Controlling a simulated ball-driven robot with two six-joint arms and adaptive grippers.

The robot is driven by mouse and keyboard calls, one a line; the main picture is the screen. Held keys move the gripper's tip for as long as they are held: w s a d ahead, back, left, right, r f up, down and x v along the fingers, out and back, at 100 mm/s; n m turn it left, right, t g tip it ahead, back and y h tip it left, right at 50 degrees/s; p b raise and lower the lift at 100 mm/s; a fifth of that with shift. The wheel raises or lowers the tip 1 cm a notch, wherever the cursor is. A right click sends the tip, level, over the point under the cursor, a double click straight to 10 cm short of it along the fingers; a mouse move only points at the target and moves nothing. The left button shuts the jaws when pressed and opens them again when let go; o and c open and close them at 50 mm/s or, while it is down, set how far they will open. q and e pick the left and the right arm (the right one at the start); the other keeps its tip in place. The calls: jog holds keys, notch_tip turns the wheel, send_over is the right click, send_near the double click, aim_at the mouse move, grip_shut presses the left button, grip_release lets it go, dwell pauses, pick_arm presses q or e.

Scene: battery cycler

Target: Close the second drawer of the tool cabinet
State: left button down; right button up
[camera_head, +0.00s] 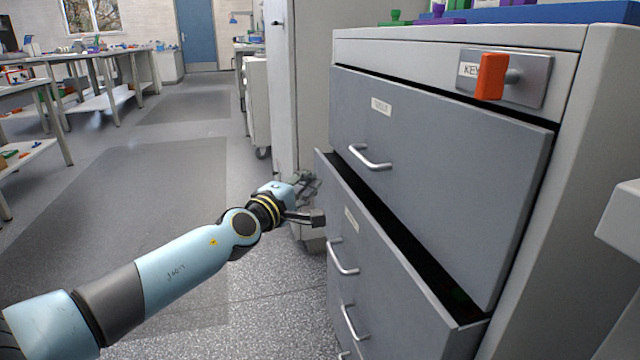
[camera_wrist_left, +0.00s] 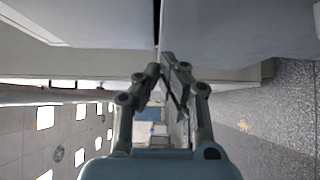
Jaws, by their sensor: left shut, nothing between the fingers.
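The grey tool cabinet (camera_head: 430,38) fills the right of the head view. Its upper drawer (camera_head: 435,180) has a label and a silver handle (camera_head: 370,158), and its front stands a little proud of the frame. The second drawer (camera_head: 385,265) below is pulled out; a dark gap shows along its top edge, and it has a label and a silver handle (camera_head: 342,258). My left gripper (camera_head: 310,200) is beside the far left edge of the second drawer front, shut and empty. In the left wrist view its fingers (camera_wrist_left: 166,72) converge near grey surfaces; contact cannot be told. My right gripper is out of view.
An orange key handle (camera_head: 490,76) sticks out of the cabinet's top panel. A blue tray (camera_head: 560,13) with coloured parts sits on top. A tall pale cabinet (camera_head: 312,70) stands behind. The floor at left is open, with workbenches (camera_head: 100,55) farther back.

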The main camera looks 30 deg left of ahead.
aim_at(340, 177)
pick_arm(q)
jog(key=shift+w+d+r, duration=0.1)
jog(key=shift+w+d, duration=0.85)
jog(key=w+d, duration=0.3)
jog(key=shift+w, duration=0.2)
jog(key=shift+w+r, duration=0.1)
jog(key=shift+w, duration=0.05)
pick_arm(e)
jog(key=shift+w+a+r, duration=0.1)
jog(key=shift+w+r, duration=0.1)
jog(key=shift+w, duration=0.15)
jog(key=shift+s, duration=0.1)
